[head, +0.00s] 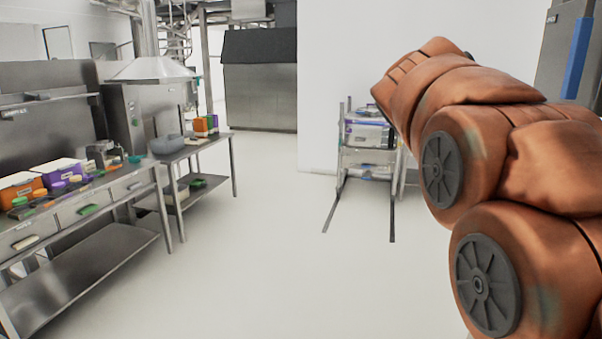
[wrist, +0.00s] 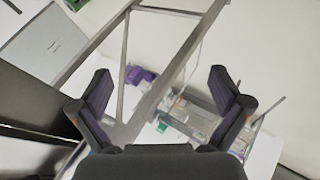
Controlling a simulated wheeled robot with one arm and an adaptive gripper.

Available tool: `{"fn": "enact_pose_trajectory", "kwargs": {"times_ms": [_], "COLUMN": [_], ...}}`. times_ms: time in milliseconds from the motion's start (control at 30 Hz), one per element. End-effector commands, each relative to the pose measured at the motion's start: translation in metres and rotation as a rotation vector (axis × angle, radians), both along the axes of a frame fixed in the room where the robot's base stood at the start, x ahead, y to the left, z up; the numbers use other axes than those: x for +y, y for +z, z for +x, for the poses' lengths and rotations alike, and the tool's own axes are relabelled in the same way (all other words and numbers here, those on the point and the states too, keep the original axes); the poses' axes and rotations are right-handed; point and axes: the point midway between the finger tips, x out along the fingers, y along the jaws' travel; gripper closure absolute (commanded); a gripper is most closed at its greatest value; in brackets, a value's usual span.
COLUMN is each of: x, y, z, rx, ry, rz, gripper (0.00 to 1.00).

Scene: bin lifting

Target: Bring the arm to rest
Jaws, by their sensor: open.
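My arm, with orange-brown links, reaches in from the right side of the head view. It is bent and raised, and its far end points up and left. My gripper (wrist: 160,108) shows in the wrist view with its two dark fingers spread wide apart. Nothing is between the fingertips. Behind the gripper, a grey metal frame crosses the view at a slant, apart from the fingers as far as I can tell. The gripper itself cannot be made out in the head view.
A steel bench (head: 100,195) with several coloured items stands at left, beside a smaller table (head: 190,148) holding a grey container (head: 167,144). A wheeled rack (head: 368,150) with boxes stands by the white wall (head: 345,60). The middle floor (head: 265,240) is clear.

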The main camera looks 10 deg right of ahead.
Motion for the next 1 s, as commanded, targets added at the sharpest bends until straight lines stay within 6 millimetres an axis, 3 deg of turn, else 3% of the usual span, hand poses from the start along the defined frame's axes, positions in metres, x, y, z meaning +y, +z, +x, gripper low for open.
{"fn": "enact_pose_trajectory", "kwargs": {"times_ms": [100, 267, 600, 800, 1000], "x": [0.032, 0.077, 0.179, 0.231, 0.256], "y": [-0.042, -0.095, -0.199, -0.244, -0.267], "z": [-0.013, -0.033, -0.108, -0.159, -0.188], "rx": [0.069, 0.142, 0.276, 0.328, 0.348], "ry": [0.100, 0.226, 0.441, 0.525, 0.561], "rz": [0.099, 0.234, 0.533, 0.689, 0.776], "gripper": [0.00, 0.00, 0.00, 0.00, 0.00]}}
